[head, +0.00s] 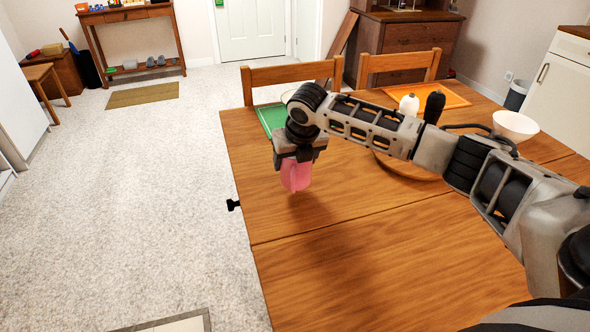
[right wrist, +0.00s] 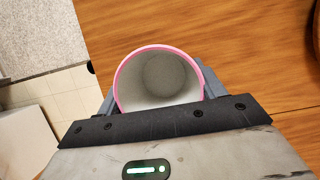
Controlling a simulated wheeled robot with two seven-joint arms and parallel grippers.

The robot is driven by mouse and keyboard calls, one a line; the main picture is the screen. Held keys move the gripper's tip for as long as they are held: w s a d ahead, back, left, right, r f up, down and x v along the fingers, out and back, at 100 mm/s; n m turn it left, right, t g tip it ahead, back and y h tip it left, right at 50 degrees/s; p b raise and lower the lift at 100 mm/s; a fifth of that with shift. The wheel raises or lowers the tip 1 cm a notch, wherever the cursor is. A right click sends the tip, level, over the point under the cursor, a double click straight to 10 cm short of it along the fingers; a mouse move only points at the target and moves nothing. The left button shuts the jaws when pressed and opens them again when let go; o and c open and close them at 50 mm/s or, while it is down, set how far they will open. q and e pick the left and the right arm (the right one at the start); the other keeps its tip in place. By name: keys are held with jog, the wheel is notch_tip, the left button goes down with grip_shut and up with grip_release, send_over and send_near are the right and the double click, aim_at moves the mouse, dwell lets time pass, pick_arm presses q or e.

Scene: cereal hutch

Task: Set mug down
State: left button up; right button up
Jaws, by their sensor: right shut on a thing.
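The pink mug (head: 296,175) is in my right gripper (head: 298,162), over the left part of the wooden table (head: 350,245). It looks roughly upright in the head view, with its base low near the tabletop. I cannot tell whether the base touches the wood. In the right wrist view the mug (right wrist: 158,80) shows its pink rim and empty pale inside. The two fingers of the right gripper (right wrist: 155,90) are shut on its sides. My left gripper is not in view.
A green placemat (head: 268,118), an orange placemat (head: 450,93), white (head: 409,104) and black (head: 434,107) shakers, a white bowl (head: 515,126) and a round wooden board (head: 405,168) are on the table. Chairs (head: 290,74) stand behind. The table's front left is clear.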

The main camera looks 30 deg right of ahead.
jog(key=shift+f, duration=1.6)
jog(key=o, duration=1.2)
jog(key=shift+f, duration=0.15)
jog(key=shift+c, duration=0.2)
jog(key=p+v, duration=0.1)
jog(key=v, duration=1.1)
